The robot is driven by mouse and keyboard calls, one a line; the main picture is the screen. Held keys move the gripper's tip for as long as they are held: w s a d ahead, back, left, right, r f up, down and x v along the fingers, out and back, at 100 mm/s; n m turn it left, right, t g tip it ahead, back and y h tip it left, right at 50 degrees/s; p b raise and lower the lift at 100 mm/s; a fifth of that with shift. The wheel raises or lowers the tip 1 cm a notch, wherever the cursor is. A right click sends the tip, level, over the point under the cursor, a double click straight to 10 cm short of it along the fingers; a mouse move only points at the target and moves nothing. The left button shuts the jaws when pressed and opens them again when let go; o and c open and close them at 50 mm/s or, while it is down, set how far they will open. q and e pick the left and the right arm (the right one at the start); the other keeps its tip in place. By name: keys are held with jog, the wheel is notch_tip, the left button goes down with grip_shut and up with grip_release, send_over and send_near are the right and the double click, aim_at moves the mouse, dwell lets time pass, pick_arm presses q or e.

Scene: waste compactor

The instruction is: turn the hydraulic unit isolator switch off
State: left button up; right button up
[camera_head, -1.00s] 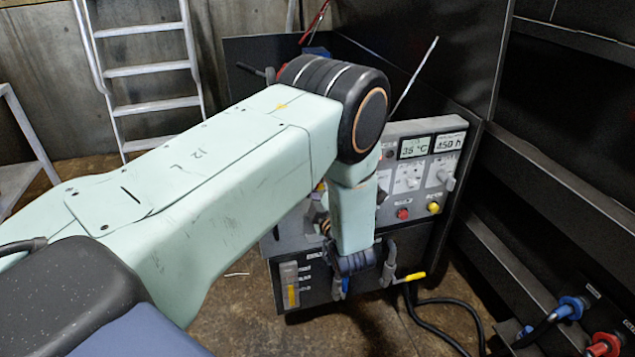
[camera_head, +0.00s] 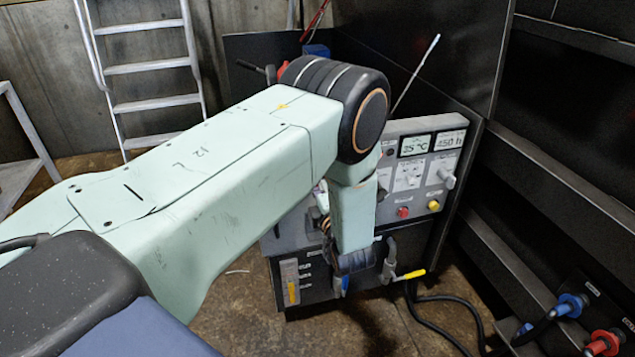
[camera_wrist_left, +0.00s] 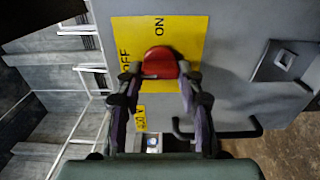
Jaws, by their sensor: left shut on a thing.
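The isolator switch has a red handle (camera_wrist_left: 160,62) on a yellow plate (camera_wrist_left: 190,38) in the left wrist view. The word ON is printed above the handle and OFF to its left, both turned sideways. My left gripper (camera_wrist_left: 160,74) is shut on the red handle, one finger on each side of it. Its exact angle is hard to tell. In the head view my left arm hides this gripper and the switch. My right gripper is not in view.
The grey control panel (camera_head: 423,151) with displays, knobs and red and yellow buttons stands right of my forearm. Below it is a yellow-handled valve (camera_head: 410,275). Blue and red hose couplings (camera_head: 568,306) sit at the lower right. A ladder (camera_head: 150,72) stands behind.

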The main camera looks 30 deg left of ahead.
pick_arm(q)
jog(key=o, duration=1.2)
jog(key=shift+c, duration=0.2)
jog(key=shift+d, duration=0.1)
jog(key=v, duration=0.7)
jog(key=shift+s, duration=0.2)
